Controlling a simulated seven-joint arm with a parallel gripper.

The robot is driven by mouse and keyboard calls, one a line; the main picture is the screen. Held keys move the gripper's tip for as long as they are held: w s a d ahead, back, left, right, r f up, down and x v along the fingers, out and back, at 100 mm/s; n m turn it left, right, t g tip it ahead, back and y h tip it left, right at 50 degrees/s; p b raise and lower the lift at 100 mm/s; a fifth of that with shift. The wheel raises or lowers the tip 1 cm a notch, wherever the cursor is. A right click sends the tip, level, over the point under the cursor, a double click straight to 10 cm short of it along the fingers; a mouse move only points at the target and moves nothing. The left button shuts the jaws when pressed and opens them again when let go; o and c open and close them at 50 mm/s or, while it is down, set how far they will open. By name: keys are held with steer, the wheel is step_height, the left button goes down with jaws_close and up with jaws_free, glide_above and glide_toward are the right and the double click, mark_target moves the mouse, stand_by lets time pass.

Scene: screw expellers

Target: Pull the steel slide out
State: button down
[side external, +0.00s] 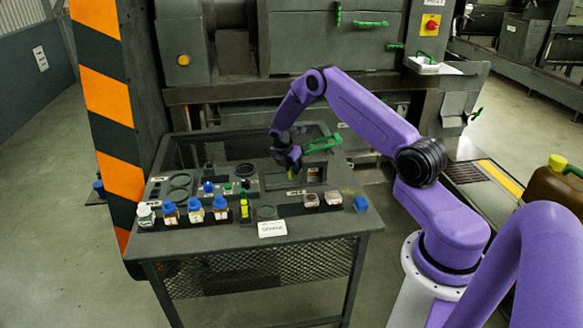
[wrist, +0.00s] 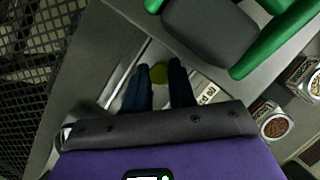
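My gripper (side external: 291,166) points down at the right part of the dark work table. A small yellow-green knob (side external: 293,173) shows just under its fingers. In the wrist view my two dark fingers (wrist: 160,70) stand a short way apart, with the round knob (wrist: 158,74) between their tips. I cannot tell whether they press on it. Pale metal (wrist: 122,72) shows beside and below the knob, in a recess of the table; it looks like the steel slide, but the fingers hide much of it. A small label (wrist: 208,93) lies right of the fingers.
A green-handled grey tool (side external: 322,143) stands close behind my gripper; its handle (wrist: 262,45) also shows in the wrist view.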

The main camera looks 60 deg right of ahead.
steer(key=w+a, duration=0.6)
steer(key=shift+w+a, duration=0.2)
steer(key=c, duration=1.2)
jaws_free()
steer(key=shift+w+a, duration=0.1)
steer(key=v, duration=1.7)
steer(key=shift+r, duration=0.2)
